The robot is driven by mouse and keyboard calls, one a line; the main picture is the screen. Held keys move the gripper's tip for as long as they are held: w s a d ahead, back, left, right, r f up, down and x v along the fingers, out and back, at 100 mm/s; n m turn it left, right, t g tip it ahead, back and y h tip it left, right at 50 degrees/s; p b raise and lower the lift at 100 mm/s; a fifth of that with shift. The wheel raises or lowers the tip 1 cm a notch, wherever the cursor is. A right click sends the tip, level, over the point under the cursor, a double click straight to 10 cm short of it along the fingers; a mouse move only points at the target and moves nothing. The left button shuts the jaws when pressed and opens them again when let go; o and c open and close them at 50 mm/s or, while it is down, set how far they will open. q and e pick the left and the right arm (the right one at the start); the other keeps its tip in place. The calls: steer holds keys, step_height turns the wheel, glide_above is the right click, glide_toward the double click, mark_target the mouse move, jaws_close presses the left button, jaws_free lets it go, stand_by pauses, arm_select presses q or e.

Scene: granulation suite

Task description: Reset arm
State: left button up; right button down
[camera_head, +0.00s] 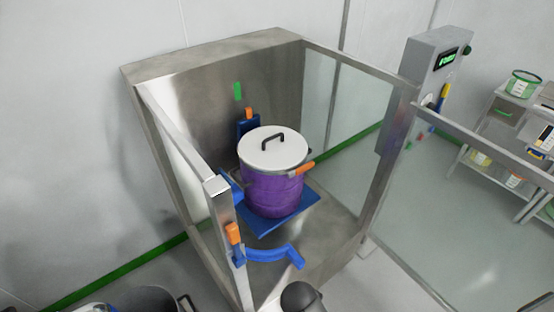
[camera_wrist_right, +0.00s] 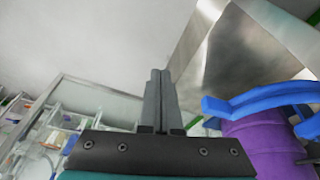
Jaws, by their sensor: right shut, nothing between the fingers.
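My right gripper (camera_wrist_right: 160,98) is shut and empty, its two grey fingers together in the right wrist view. A dark rounded piece at the bottom of the head view may be part of my right arm; I cannot tell. My left gripper is in neither view. A purple drum (camera_head: 272,190) with a white lid (camera_head: 273,148) and black handle stands on a blue platform (camera_head: 262,226) inside the steel enclosure. It also shows in the right wrist view (camera_wrist_right: 262,143), to the right of the fingers and apart from them, near a blue curved bar (camera_wrist_right: 255,100).
A steel enclosure (camera_head: 215,55) with glass sides surrounds the drum. A blue curved arm (camera_head: 270,253) spans its front. A control box (camera_head: 437,58) with a green display is on the right post, beside a glass panel (camera_head: 480,190). Shelving (camera_head: 500,135) stands far right.

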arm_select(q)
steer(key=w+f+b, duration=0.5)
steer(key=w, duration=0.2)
arm_select(e)
steer(key=s+d+f+n+y, duration=0.1)
steer(key=s+f+n, duration=0.25)
steer(key=f, duration=0.95)
arm_select(q)
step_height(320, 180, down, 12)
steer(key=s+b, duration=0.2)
steer(key=b, duration=0.9)
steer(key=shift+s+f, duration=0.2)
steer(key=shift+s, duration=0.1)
arm_select(e)
steer(key=s+d+f+n, duration=0.3)
steer(key=s+d+f, duration=0.1)
steer(key=s+f, duration=0.6)
steer(key=s+d+f+n+g+y, duration=0.1)
steer(key=s+d+f+n, duration=0.2)
steer(key=s+f, duration=0.8)
steer(key=shift+d+f+y, duration=0.3)
steer(key=shift+d, duration=0.85)
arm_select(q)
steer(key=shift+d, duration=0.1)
arm_select(e)
steer(key=shift+n, duration=0.25)
